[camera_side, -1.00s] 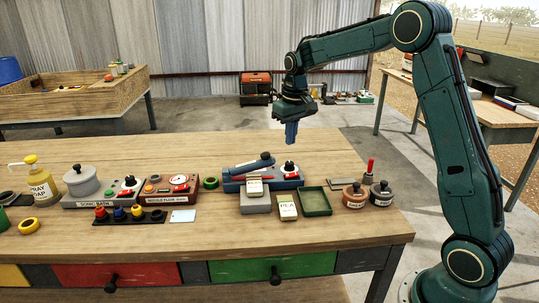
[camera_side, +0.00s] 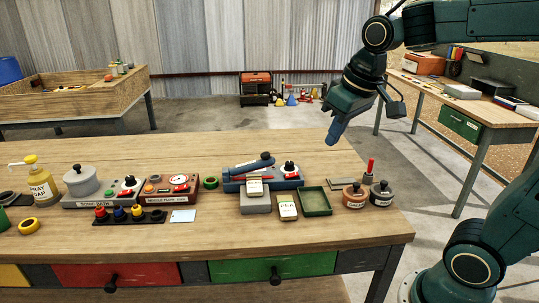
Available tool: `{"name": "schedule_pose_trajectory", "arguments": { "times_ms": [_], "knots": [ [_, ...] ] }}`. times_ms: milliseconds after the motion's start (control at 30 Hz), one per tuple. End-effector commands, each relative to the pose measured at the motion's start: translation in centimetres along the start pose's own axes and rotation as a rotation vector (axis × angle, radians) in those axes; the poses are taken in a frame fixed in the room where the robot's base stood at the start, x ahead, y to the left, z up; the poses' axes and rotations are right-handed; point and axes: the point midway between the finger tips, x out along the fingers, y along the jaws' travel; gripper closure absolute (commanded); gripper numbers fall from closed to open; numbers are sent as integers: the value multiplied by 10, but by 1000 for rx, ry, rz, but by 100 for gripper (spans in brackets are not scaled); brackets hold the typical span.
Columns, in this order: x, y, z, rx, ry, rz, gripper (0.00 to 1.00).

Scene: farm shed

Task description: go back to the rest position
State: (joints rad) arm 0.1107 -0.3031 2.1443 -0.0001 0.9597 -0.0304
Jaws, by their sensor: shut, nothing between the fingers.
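My gripper (camera_side: 333,138) is up at the right, above the far right part of the wooden workbench (camera_side: 330,240). Its blue fingers are shut and empty, tilted down and to the left. It is clear of everything on the bench. My arm reaches in from the right edge of the picture, and part of it is out of frame.
On the bench below stand a blue press-like device (camera_side: 262,172), a green tray (camera_side: 316,201), a PEA packet (camera_side: 287,207), a lidded brown jar (camera_side: 355,195) and a red-topped stick (camera_side: 370,168).

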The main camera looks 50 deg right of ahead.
Motion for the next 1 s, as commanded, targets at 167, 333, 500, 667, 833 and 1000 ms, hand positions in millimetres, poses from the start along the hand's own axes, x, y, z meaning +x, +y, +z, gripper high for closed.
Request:
{"name": "schedule_pose_trajectory", "arguments": {
  "times_ms": [167,333,500,667,833,1000],
  "knots": [
    [-12,-10,38,-24,51,-12,100],
    [-15,-17,73,-45,94,-24,100],
    [-14,-21,101,-62,129,-35,100],
    [-12,-23,116,-69,148,-41,100],
    [-10,-24,120,-71,152,-43,100],
    [-11,-24,120,-71,151,-43,100]
  ]
}}
